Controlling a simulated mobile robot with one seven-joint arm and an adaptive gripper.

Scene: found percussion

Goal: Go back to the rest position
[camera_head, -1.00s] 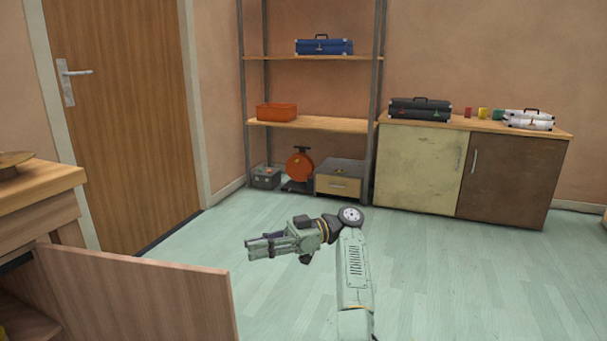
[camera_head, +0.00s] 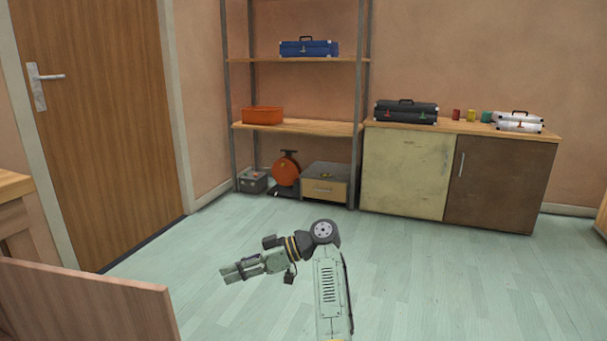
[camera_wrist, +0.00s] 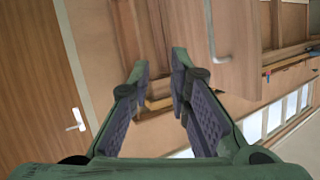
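My gripper (camera_head: 240,272) is in the lower middle of the head view, held out to the left above open floor. In the wrist view its two fingers (camera_wrist: 160,85) stand apart with nothing between them, so it is open and empty. My arm bends at an elbow to the right of it. The wrist view looks past the fingers at a wooden door (camera_wrist: 35,80), a wall and a wooden panel with a handle (camera_wrist: 220,50); the picture is turned.
A wooden panel (camera_head: 85,300) juts in at lower left beside a wooden cabinet (camera_head: 15,190). A shelf rack (camera_head: 300,126) and a low cabinet (camera_head: 410,170) holding cases stand along the back wall. The floor (camera_head: 430,285) between is clear.

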